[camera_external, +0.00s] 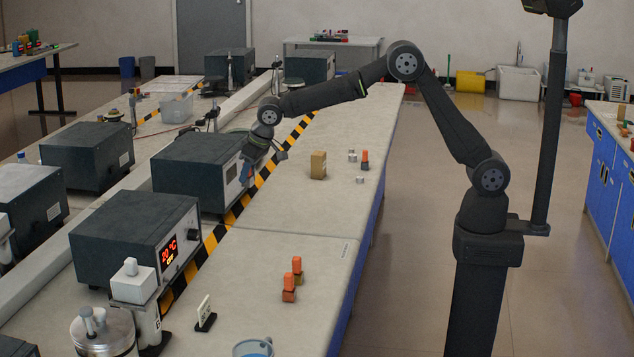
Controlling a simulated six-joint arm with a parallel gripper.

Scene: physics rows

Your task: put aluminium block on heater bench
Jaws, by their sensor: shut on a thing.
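My gripper (252,168) hangs at the end of my arm, in front of the right side of a dark instrument box (200,168) and near the striped tape. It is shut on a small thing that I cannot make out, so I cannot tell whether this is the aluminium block. Small silvery pieces (360,180) stand on the bench to the right. A dark box with a lit red display reading about 20 °C (135,240) stands at the lower left. I cannot tell for sure which unit is the heater bench.
A tan block (318,165) and an orange-topped piece (365,158) stand right of my gripper. More orange pieces (289,287) stand nearer the front. A metal pot (103,335) and white block (133,284) are at lower left. The middle bench top (290,215) is clear.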

